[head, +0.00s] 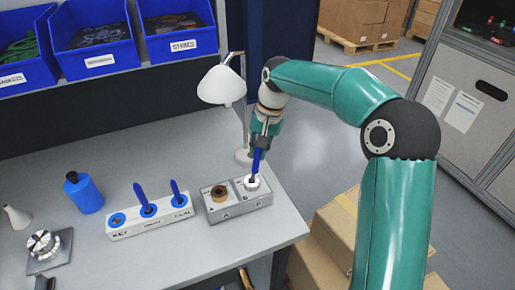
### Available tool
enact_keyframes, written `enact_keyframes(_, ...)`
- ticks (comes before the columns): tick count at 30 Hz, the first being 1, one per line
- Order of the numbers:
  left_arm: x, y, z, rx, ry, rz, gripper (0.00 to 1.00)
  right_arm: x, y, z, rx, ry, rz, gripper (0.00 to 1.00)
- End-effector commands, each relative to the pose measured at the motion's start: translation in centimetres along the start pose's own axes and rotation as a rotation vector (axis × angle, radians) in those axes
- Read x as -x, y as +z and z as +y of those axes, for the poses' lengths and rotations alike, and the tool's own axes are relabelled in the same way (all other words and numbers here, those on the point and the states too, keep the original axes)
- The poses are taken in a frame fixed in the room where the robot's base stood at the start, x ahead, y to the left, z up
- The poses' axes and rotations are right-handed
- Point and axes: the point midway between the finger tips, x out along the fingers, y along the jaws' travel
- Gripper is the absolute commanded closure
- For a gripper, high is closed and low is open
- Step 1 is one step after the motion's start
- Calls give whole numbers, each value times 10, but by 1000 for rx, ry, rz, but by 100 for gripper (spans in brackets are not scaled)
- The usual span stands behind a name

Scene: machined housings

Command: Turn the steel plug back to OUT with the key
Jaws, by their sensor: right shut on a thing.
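A grey machined housing (236,206) sits near the right end of the bench. It has a brown, brass-like plug (219,192) at its left and a pale steel plug (251,185) at its right. My right gripper (262,142) is above the right side of the housing, shut on a blue-handled key (256,163). The key stands nearly upright, slightly tilted, with its lower end at the steel plug. How deep it sits, and the plug's markings, are too small to tell. My left gripper is out of view.
A white rack (150,222) marked KEY holds two blue-handled tools; its left slot looks empty. A blue bottle (84,194), a silver dial (44,246) and a white cone (17,217) stand further left. A lamp (222,86) is close to my right gripper. Blue bins (180,45) hang behind.

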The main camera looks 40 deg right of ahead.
Motion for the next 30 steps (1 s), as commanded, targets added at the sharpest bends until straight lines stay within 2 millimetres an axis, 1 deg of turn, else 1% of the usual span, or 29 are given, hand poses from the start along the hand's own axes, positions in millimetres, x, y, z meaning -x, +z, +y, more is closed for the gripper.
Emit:
enact_keyframes(1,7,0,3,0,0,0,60,2,2,0,35,4,-18,100)
enact_keyframes(5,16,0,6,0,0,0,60,2,2,0,142,4,-41,100)
enact_keyframes(9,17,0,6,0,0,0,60,-1,2,1,195,4,-52,100)
enact_keyframes(17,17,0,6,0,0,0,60,-1,3,1,200,4,-53,100)
enact_keyframes(20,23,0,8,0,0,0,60,1,3,1,244,5,-64,100)
enact_keyframes(24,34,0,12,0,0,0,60,2,3,1,360,4,-89,100)
enact_keyframes(27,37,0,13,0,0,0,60,0,3,1,420,4,-101,100)
enact_keyframes(30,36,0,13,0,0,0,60,-2,3,2,438,4,-103,100)
